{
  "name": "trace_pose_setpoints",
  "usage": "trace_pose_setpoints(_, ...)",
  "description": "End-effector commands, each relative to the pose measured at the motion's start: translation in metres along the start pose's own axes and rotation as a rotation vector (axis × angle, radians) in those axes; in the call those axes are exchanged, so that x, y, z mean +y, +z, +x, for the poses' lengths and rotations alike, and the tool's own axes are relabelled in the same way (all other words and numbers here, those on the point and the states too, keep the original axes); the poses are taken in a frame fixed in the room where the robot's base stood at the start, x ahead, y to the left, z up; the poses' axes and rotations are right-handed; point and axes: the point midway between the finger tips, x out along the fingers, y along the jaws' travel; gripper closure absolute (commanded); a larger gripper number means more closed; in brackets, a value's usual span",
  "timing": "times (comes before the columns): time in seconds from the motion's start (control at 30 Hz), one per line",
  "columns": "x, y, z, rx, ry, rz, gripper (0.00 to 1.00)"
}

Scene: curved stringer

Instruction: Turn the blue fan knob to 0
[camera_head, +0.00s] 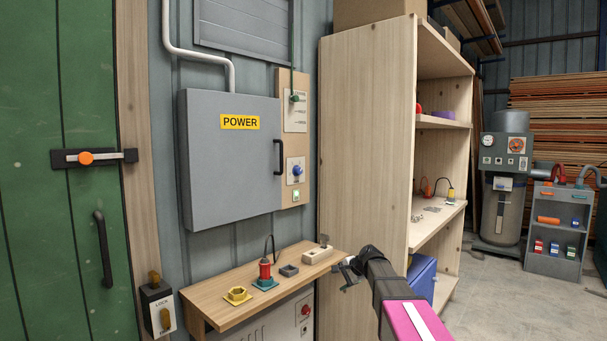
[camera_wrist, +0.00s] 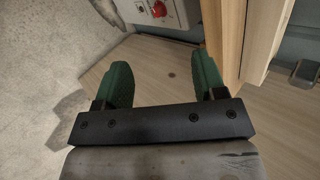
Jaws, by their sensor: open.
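A blue knob (camera_head: 297,170) sits on a white plate on the wooden panel right of the grey POWER box. Its pointer setting is too small to read. My gripper (camera_head: 347,272) is low in front of the shelf's side, right of the small bench and below the knob, not touching it. In the wrist view my gripper (camera_wrist: 162,62) shows two green fingers spread apart with nothing between them. The blue knob is not seen in the wrist view.
The POWER box (camera_head: 230,185) has a handle at its right edge. A green-lit switch (camera_head: 296,195) lies just below the knob. The bench (camera_head: 220,300) holds several small parts. The tall wooden shelf (camera_head: 365,150) stands close on the right. A red knob (camera_wrist: 160,9) shows in the wrist view.

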Motion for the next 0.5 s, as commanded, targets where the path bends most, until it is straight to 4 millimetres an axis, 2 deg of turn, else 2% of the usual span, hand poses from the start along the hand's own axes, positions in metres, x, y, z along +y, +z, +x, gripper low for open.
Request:
trace_pose_setpoints(0.03,-0.044,-0.012,-0.002,-0.014,-0.068,0.063,0.36)
trace_pose_setpoints(0.17,-0.135,-0.023,-0.022,-0.082,-0.232,0.245,0.36)
trace_pose_setpoints(0.2,-0.163,-0.025,-0.03,-0.11,-0.28,0.301,0.36)
trace_pose_setpoints(0.4,-0.297,-0.032,-0.083,-0.286,-0.488,0.565,0.36)
trace_pose_setpoints(0.5,-0.348,-0.032,-0.11,-0.377,-0.558,0.668,0.36)
